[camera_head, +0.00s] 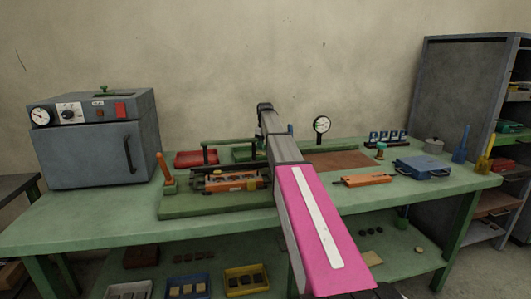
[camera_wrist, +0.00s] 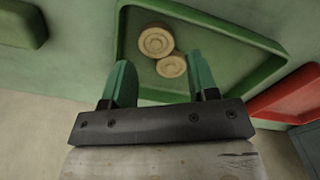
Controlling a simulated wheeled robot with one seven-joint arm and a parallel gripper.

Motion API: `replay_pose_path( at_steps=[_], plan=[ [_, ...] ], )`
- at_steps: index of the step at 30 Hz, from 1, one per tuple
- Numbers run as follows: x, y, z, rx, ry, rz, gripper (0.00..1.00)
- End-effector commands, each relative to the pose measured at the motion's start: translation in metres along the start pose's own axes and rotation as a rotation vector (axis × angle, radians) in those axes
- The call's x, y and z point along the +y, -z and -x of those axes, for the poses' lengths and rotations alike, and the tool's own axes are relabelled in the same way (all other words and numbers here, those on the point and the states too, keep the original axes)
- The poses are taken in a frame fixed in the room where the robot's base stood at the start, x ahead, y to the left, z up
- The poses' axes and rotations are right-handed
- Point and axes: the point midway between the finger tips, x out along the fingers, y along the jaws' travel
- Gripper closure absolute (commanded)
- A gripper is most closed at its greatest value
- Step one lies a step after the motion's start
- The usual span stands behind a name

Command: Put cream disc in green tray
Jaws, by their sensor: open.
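The green tray (camera_wrist: 240,34) fills much of the wrist view; part of it shows behind my arm in the head view (camera_head: 243,154). Two round cream discs with ring marks are in it. One cream disc (camera_wrist: 156,41) is farther from my gripper; a slightly smaller-looking cream disc (camera_wrist: 171,66) is nearer, and their edges meet or nearly meet. My gripper (camera_wrist: 159,70) is open, with its green fingers wide apart over the tray's near edge. The nearer disc shows between the fingers, with no finger visibly touching it. In the head view my arm hides the fingers and discs.
A red tray (camera_wrist: 288,98) lies beside the green tray. A green fixture with an orange-and-metal roller assembly (camera_head: 230,181) stands in front of the trays. A dial gauge (camera_head: 321,125) and a brown mat (camera_head: 338,160) are to the right. A grey oven (camera_head: 95,140) stands at left.

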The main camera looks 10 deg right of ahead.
Motion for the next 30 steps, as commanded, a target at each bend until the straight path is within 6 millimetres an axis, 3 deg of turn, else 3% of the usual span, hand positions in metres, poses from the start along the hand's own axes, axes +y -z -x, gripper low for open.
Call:
replay_pose_path(
  at_steps=[6,12,18,30],
  plan=[
    [0.001,0.001,0.045,0.001,-0.001,0.000,0.46],
    [0.000,0.001,0.070,0.000,0.000,0.000,0.46],
    [0.000,0.000,0.080,0.000,0.000,0.000,0.46],
    [0.000,0.000,0.080,0.000,0.000,0.000,0.46]
  ],
)
